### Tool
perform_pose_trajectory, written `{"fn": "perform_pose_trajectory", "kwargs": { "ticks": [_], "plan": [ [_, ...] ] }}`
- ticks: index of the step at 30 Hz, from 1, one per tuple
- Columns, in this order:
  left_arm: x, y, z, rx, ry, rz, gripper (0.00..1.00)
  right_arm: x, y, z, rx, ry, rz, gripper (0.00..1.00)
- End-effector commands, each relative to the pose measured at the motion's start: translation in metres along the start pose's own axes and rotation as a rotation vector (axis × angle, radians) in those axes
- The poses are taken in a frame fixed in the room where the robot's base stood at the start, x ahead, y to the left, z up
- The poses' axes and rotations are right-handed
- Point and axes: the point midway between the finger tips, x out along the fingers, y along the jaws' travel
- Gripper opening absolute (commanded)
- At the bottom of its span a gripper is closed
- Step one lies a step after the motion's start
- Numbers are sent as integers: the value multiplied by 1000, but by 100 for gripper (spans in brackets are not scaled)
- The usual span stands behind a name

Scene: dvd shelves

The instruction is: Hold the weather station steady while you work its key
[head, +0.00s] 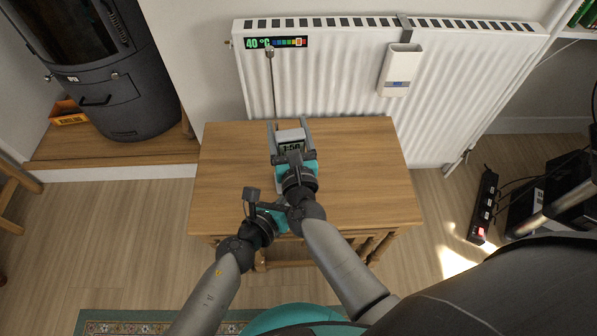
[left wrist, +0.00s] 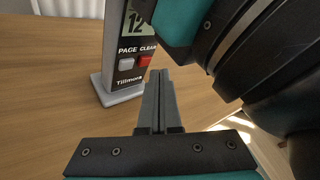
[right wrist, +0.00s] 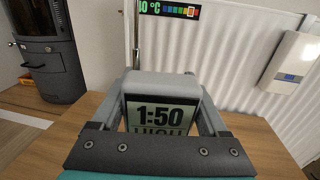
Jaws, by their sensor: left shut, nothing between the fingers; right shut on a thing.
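The weather station (head: 290,134) stands upright on the wooden table, a grey unit with a display reading 1:50 in the right wrist view (right wrist: 162,116). My right gripper (head: 290,124) is shut on its upper part, one finger along each side. The left wrist view shows its lower front (left wrist: 122,78), with a grey PAGE key (left wrist: 126,64) and a red CLEAR key (left wrist: 145,62) above its grey foot. My left gripper (left wrist: 158,74) is shut and empty, its tips close to the red key. I cannot tell whether they touch it. The right arm hides most of this from the head view.
The wooden table (head: 225,180) is otherwise clear around the station. Behind it are a white radiator (head: 335,75) with a 40 °C strip (head: 276,43), a thin rod (head: 273,85) and a white device (head: 400,70). A dark stove (head: 120,95) stands at left.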

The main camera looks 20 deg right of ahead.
Motion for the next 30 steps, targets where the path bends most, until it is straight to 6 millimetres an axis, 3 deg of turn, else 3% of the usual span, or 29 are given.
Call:
{"fn": "perform_pose_trajectory", "kwargs": {
  "ticks": [30],
  "plan": [
    [6,4,4,1,0,0,0,0,0,0,0,0,0,0]
  ]
}}
